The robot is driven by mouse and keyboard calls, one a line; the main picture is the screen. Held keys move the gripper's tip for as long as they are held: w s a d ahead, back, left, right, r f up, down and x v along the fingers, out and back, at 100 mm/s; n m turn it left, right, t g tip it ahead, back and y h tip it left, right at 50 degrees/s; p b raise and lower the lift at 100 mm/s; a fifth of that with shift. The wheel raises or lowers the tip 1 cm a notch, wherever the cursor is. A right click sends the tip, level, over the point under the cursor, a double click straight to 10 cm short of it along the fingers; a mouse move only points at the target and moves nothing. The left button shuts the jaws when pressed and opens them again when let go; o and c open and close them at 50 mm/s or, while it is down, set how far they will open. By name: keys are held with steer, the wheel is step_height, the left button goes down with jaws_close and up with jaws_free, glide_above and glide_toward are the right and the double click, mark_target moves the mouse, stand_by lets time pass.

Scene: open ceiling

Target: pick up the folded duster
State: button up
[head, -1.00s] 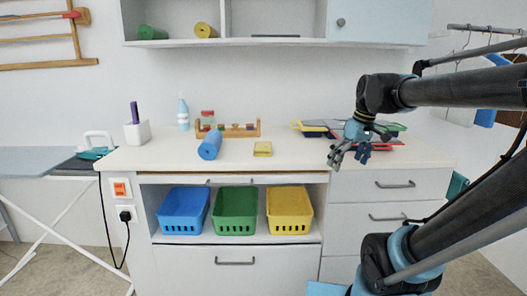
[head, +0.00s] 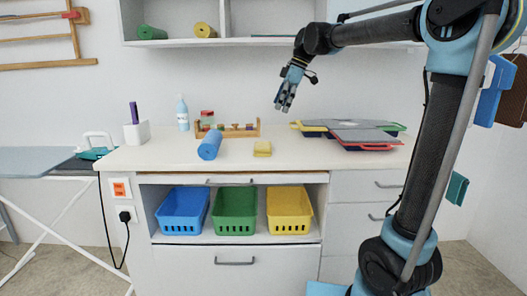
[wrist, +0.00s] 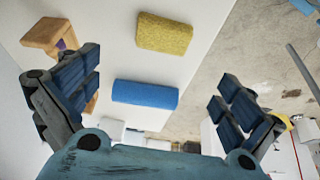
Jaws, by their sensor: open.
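The folded duster (head: 262,149) is a small yellow block-like cloth lying on the white countertop, right of the blue roll. It also shows in the wrist view near the top (wrist: 164,34). My gripper (head: 284,98) is in the air above the counter, fingers pointing down, above and slightly right of the duster in the head view. In the wrist view its blue-padded fingers (wrist: 155,78) are spread wide on either side, with nothing between them. The duster is apart from the fingers and fully visible.
A blue roll (head: 210,145) lies left of the duster, before a wooden rack (head: 243,133) of small items. Flat stacked cases (head: 362,135) are to the right. Blue, green and yellow baskets (head: 236,212) stand on the shelf below. Shelves hang overhead.

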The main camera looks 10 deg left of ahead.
glide_toward(263, 145)
steer(key=x, duration=0.4)
steer(key=shift+w+f, duration=0.35)
steer(key=shift+w, duration=0.05)
steer(key=shift+x, duration=2.65)
steer(key=shift+s+a, duration=0.1)
steer(key=shift+s, duration=0.05)
steer(key=c, duration=0.8)
